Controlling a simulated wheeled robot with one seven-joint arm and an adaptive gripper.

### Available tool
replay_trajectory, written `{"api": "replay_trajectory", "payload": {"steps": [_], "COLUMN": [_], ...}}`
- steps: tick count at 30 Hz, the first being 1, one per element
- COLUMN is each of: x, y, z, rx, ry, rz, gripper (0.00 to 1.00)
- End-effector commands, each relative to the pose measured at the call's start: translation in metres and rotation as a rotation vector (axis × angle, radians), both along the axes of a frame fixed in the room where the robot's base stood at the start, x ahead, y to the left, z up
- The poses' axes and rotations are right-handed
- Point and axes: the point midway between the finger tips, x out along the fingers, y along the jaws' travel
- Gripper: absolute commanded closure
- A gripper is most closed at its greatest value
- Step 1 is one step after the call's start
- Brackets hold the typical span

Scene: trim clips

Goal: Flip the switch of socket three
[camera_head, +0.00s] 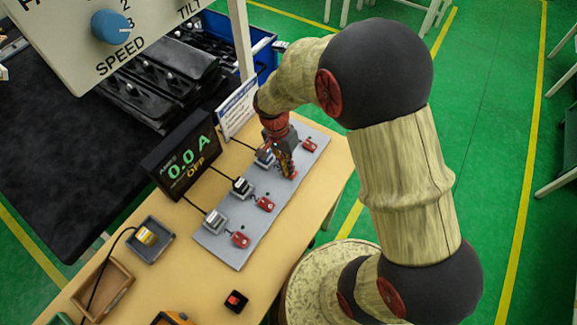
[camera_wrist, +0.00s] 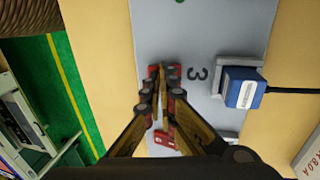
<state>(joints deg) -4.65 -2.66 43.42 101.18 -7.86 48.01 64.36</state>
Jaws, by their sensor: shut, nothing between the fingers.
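A grey panel (camera_head: 255,222) with a row of sockets lies on the wooden bench; each socket has a small red switch. In the head view my gripper (camera_head: 287,168) points down at the red switch (camera_head: 291,175). The switch's position is unclear.
Another red switch (camera_wrist: 165,138) shows between my fingers. A display (camera_head: 184,158) reads 0.0 A OFF. A sign (camera_head: 238,108) stands behind the panel. A red button (camera_head: 236,301) sits nearer.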

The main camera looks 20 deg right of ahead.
Motion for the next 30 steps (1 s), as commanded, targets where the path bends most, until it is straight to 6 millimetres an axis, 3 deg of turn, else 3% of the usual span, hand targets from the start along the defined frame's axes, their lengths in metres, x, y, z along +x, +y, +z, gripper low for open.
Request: {"api": "replay_trajectory", "payload": {"steps": [13, 30], "x": [-0.015, -0.014], "y": [-0.01, -0.006], "z": [-0.012, -0.018], "rx": [0.058, 0.057], "ry": [-0.074, -0.065], "rz": [-0.002, -0.001], "gripper": [1.0, 1.0]}}
